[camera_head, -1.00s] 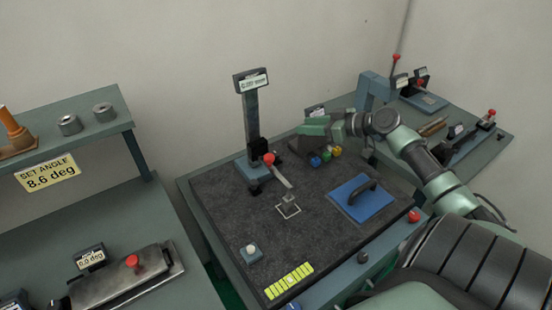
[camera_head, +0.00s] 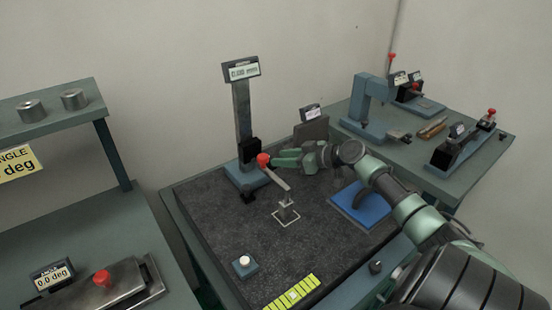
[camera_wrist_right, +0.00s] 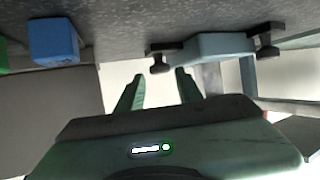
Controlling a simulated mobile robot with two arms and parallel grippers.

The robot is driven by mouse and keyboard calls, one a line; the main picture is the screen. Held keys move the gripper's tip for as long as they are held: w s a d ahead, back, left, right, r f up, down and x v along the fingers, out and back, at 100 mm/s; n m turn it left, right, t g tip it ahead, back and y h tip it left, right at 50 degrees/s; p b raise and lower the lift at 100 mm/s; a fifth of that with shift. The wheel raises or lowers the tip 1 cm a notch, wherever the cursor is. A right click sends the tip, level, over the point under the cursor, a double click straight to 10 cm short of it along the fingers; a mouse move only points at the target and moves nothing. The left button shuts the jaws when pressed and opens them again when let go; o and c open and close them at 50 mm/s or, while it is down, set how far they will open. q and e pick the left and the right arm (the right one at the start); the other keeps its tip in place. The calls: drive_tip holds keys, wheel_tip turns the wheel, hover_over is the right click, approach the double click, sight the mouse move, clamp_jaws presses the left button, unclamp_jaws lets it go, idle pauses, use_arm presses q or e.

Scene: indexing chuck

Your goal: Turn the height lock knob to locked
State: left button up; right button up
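The height gauge (camera_head: 242,115) stands at the back left of the dark mat, with a display on top and a black carriage low on its column. My right gripper (camera_head: 275,157) points left toward the gauge. In the wrist view its fingers (camera_wrist_right: 160,75) are apart, with nothing between them; the left black knob lies just beyond the tips. My left gripper is not in view.
A blue plate (camera_head: 365,205) lies under my right arm. A white button box (camera_head: 244,263) and yellow strip (camera_head: 292,293) are in front.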

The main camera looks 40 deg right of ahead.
sight(270, 158)
drive_tip(key=shift+x, duration=1.45)
clamp_jaws()
drive_tip(key=shift+r+p, duration=0.1)
drive_tip(key=shift+p, duration=0.55)
drive_tip(key=m+h+p, duration=0.2)
drive_tip(key=h+p, duration=0.1)
drive_tip(key=p, duration=0.5)
drive_tip(key=a+m+h+p, duration=0.1)
drive_tip(key=m+h+p, duration=0.2)
drive_tip(key=p, duration=0.5)
drive_tip(key=shift+a+r, duration=0.1)
drive_tip(key=shift+r, duration=0.15)
drive_tip(key=shift+f+m+h+p, duration=0.15)
drive_tip(key=shift+m+h+p, duration=0.25)
drive_tip(key=shift+p, duration=0.45)
drive_tip(key=shift+f, duration=0.15)
